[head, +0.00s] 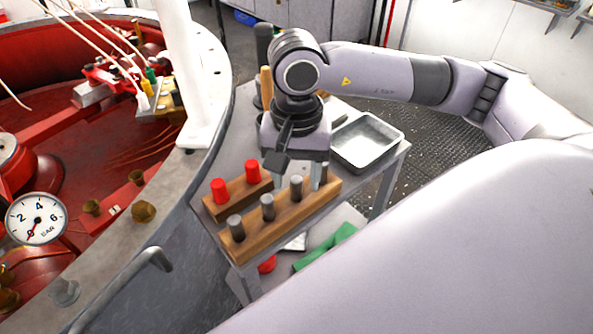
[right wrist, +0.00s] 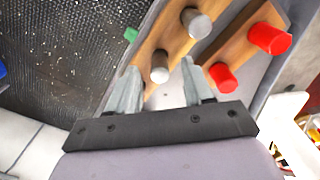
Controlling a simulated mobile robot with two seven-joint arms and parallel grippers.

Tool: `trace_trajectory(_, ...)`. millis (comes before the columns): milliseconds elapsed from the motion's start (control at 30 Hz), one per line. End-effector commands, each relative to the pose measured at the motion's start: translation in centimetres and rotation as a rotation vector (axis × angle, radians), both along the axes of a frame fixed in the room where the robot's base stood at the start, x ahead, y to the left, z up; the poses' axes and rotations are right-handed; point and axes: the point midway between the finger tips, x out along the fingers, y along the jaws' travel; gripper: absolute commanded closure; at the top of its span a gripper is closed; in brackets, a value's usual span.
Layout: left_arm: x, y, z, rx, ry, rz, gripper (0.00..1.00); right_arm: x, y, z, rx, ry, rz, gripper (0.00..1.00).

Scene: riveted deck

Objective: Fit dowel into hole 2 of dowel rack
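A wooden dowel rack (head: 262,236) with grey dowels stands on the grey cart top. One grey dowel (head: 296,187) stands upright in it below my right gripper (head: 297,181); it also shows between the fingertips in the right wrist view (right wrist: 160,66). Two more grey dowels, one in the middle (head: 267,206) and one at the near end (head: 236,228), stand in the same rack. My right gripper is open, with its fingers apart on either side of the dowel; I see no grip on it. The rack's far end is partly hidden by the gripper. My left gripper is not in view.
A second wooden block (head: 236,202) with two red dowels (head: 252,171) lies just left of the rack. An empty metal tray (head: 367,143) sits on the cart to the right. A curved metal wall (head: 216,120) borders the cart's left side. A green object (head: 325,247) lies below.

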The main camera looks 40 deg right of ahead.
Motion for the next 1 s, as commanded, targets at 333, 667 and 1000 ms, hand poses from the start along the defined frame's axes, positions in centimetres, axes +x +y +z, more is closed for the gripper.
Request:
trace_trajectory(333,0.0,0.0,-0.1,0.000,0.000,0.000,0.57,0.1,0.0,2.5,0.000,-0.006,0.000,0.49)
trace_trajectory(667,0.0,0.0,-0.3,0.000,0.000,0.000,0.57,0.0,0.0,6.9,0.000,-0.001,-0.001,0.49)
trace_trajectory(1000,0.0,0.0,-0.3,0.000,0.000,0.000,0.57,0.0,0.0,7.2,0.000,0.000,0.000,0.49)
